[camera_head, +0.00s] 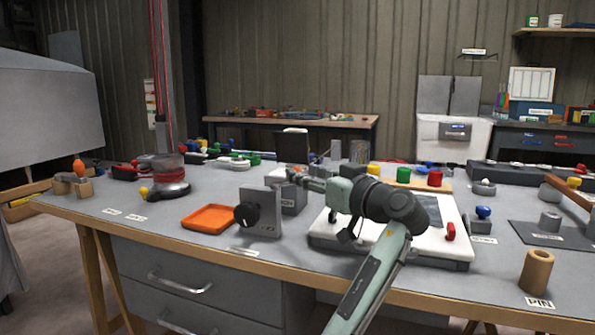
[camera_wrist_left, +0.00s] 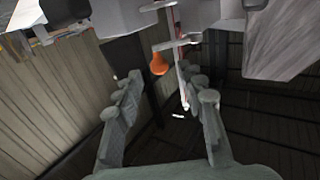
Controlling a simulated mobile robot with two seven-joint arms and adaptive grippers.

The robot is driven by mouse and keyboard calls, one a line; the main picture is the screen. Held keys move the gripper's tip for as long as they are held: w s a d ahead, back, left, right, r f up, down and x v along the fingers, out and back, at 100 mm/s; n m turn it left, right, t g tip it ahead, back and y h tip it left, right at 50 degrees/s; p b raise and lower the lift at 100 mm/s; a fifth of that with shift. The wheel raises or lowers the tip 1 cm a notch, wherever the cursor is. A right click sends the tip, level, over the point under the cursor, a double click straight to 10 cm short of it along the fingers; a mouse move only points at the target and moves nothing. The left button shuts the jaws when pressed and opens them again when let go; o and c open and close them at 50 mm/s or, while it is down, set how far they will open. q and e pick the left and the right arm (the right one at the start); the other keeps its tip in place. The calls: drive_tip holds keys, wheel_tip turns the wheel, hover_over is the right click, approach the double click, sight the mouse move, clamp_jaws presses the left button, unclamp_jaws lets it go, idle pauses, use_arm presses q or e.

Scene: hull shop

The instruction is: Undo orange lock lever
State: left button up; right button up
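The orange lock lever (camera_head: 79,166) is a small rounded orange handle on a tan and grey fixture (camera_head: 72,185) at the table's far left. My left arm comes in from the bottom of the head view and its gripper (camera_head: 292,174) points left, behind the grey block, well to the right of the lever. In the left wrist view an orange rounded handle (camera_wrist_left: 158,65) shows beyond and between the two spread fingers of my left gripper (camera_wrist_left: 165,95). The gripper is open and empty, and nothing touches its fingers. My right gripper is not in view.
A grey block with a black knob (camera_head: 258,212) stands by my left gripper. A white board (camera_head: 325,238) lies below my arm.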

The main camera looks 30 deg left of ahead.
use_arm(q)
drive_tip(key=v, duration=0.8)
